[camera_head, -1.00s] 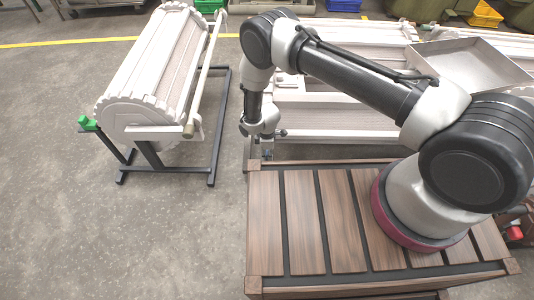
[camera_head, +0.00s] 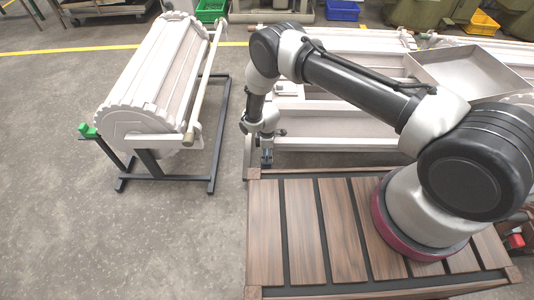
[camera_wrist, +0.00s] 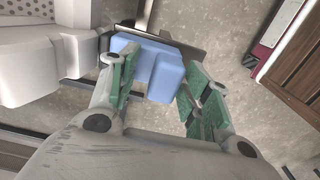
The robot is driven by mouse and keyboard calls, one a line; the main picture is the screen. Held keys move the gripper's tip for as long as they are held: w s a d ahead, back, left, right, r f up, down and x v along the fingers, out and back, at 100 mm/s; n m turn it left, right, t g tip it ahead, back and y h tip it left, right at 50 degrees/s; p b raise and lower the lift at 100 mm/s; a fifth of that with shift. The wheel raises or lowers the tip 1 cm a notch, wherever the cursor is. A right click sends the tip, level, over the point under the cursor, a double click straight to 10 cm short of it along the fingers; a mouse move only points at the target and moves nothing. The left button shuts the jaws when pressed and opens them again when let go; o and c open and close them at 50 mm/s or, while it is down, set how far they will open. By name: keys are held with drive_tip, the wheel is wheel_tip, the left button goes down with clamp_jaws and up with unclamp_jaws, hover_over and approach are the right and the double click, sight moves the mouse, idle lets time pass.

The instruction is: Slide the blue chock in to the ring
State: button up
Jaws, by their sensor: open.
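The blue chock (camera_wrist: 147,68) is a stepped block on a grey metal piece (camera_wrist: 185,48) in the wrist view. My gripper (camera_wrist: 158,80) is open, with one green-padded finger on each side of the chock's near part. I cannot tell whether either pad touches it. In the head view my gripper (camera_head: 267,150) points down just beyond the slatted wooden deck, and the chock is too small to make out clearly there. I cannot pick out the ring with certainty; white barrel parts (camera_wrist: 35,60) lie close to the left of the chock.
A white barrel (camera_head: 165,75) rests on a dark stand (camera_head: 170,177), with a green block (camera_head: 88,130) on a bracket at its left. White frames (camera_head: 340,130) stand behind my arm, with a metal tray (camera_head: 470,70) on top. Grey floor is clear at lower left.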

wheel_tip(320, 180, up, 12)
idle(0.5)
idle(0.3)
